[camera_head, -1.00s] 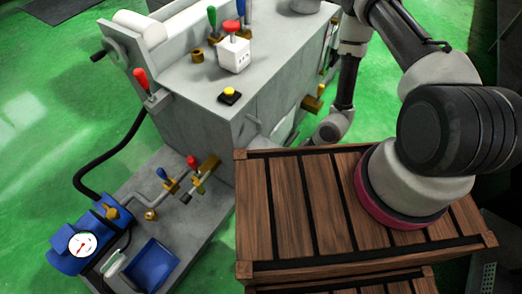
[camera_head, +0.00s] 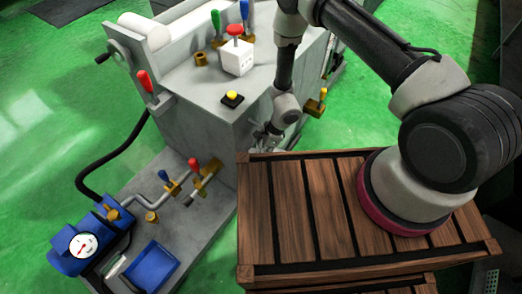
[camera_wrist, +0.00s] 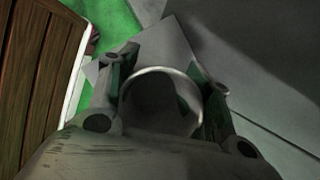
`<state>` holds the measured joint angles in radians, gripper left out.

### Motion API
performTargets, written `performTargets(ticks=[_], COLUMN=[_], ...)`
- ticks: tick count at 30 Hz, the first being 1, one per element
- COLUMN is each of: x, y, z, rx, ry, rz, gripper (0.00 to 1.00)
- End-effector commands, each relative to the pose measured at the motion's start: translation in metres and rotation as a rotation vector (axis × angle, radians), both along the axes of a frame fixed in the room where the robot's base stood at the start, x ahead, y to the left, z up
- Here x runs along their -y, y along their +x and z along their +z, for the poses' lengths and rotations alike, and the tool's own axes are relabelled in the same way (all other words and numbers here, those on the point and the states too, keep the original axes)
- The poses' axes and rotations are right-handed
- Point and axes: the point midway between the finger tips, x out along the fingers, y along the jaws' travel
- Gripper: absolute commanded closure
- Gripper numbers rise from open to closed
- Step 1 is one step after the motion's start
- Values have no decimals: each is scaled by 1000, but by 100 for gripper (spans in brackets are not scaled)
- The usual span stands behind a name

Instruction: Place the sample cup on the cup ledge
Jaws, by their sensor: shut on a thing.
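My gripper (camera_head: 268,138) hangs low between the right end of the grey machine and the wooden crate in the head view. The wrist view shows its two fingers (camera_wrist: 162,98) closed on both sides of a round, pale-rimmed sample cup (camera_wrist: 160,72). The cup's dark inside faces the camera. In the head view I cannot make the cup out at the gripper. I cannot pick out the cup ledge with certainty. A flat grey surface (camera_wrist: 165,45) shows beyond the cup in the wrist view, and I cannot tell whether the cup touches it.
The grey grinder (camera_head: 205,115) carries a white box with a red knob (camera_head: 237,58) and a yellow button (camera_head: 232,97). My arm stands on the slatted wooden crate (camera_head: 290,210). A blue tray (camera_head: 152,267) and pump (camera_head: 82,240) lie lower left. Green floor is clear behind the crate.

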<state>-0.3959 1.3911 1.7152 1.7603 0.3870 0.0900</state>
Motion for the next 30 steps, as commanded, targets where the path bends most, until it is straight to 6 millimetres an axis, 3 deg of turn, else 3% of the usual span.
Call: performTargets(ticks=[8, 9, 12, 23, 30], x=[1, 1, 1, 1, 16], y=[0, 0, 0, 0, 3], z=[-2, -2, -2, 1, 37], rx=[0, 1, 0, 1, 2], ry=[0, 0, 0, 0, 1], rz=[-1, -1, -1, -1, -3], gripper=[74, 45, 29, 29, 29])
